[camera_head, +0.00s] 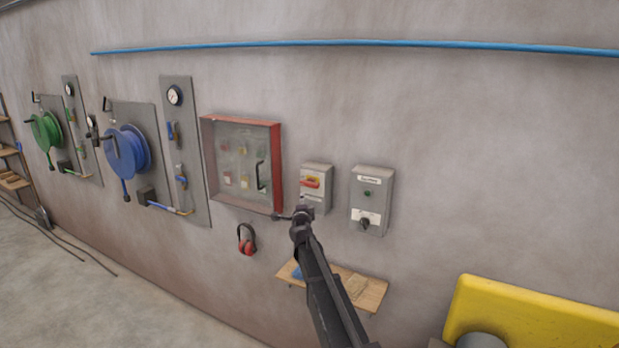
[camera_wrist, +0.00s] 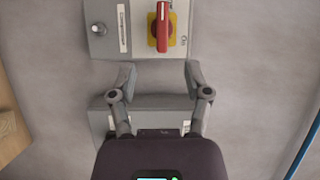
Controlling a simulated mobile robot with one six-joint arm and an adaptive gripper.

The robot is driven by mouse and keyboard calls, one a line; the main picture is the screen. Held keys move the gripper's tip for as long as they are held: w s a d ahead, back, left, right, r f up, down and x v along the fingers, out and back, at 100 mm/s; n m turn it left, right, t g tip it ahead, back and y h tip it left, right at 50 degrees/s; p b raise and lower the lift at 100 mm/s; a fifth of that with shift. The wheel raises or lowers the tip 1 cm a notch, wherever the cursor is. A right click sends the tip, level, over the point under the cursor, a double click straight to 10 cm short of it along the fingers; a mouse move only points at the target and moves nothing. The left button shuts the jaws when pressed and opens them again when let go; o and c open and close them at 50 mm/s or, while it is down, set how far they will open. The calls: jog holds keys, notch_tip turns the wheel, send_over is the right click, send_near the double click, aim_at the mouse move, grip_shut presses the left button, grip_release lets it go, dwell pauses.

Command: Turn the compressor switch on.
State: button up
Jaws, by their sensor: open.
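The compressor switch is a red handle on a yellow plate (camera_wrist: 162,27), on a grey box with a "Compressor" label (camera_wrist: 122,28). In the head view the same red handle (camera_head: 311,182) lies roughly crosswise on the left of two grey boxes. In the sideways-turned wrist view it runs up and down the picture, with "On" printed beside the plate. My gripper (camera_wrist: 158,76) is open and empty, its fingertips apart from the handle, which is beyond them in the picture. In the head view my gripper (camera_head: 296,214) is just below the switch box.
A second grey box (camera_head: 372,200) with a green lamp and black knob is right of the switch. A red-framed glass cabinet (camera_head: 276,170) is on its left. Red ear muffs (camera_head: 246,240) and a small wooden shelf (camera_head: 374,295) are below. A blue pipe (camera_head: 350,44) runs above.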

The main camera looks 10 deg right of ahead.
aim_at(309, 185)
jog(key=shift+w+d+r+m+g+h, duration=0.35)
jog(key=shift+w+d+m+h, duration=0.2)
jog(key=shift+m+h, duration=0.3)
jog(key=shift+y, duration=0.25)
jog(key=x, duration=1.3)
jog(key=shift+w+d+r, duration=0.15)
jog(key=shift+w, duration=0.15)
jog(key=shift+c, duration=0.2)
jog(key=c, duration=0.7)
